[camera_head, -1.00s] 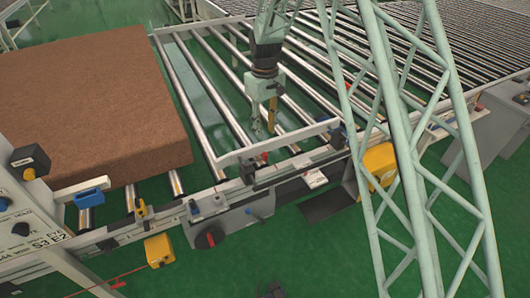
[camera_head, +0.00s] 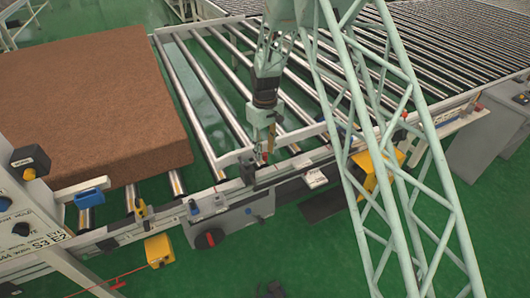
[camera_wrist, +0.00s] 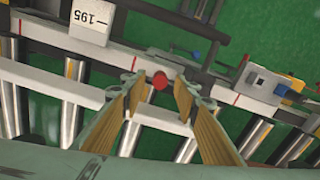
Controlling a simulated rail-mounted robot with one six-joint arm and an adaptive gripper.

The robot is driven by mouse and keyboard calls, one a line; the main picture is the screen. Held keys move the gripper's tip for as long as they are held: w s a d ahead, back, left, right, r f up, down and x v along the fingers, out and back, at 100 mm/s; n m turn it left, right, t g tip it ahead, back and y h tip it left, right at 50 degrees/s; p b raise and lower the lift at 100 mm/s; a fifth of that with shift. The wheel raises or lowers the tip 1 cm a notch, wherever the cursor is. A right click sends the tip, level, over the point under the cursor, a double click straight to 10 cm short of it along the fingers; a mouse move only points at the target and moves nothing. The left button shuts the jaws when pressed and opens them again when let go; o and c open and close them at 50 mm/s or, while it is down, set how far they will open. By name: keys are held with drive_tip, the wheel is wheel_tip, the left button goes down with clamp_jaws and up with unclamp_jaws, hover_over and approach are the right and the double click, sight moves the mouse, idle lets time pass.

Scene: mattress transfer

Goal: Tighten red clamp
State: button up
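A small round red knob (camera_wrist: 160,81), which looks like the red clamp's, sits on the pale rail in the wrist view. In the head view a bit of red (camera_head: 264,157) shows at the rail, mostly hidden by my fingers. My gripper (camera_head: 261,150) points down over the rail at the near edge of the rollers. In the wrist view its two tan-padded fingers (camera_wrist: 160,92) are spread apart, and the knob appears between their tips. No grip on it shows. I cannot tell how far the tips are above it.
A large brown mattress block (camera_head: 95,105) lies on the rollers at left. A white block marked 195 (camera_wrist: 92,18) stands by the rail. Yellow boxes (camera_head: 159,250) and a red-and-black knob (camera_head: 210,239) are near the frame's front.

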drive_tip(key=shift+f, duration=0.45)
clamp_jaws()
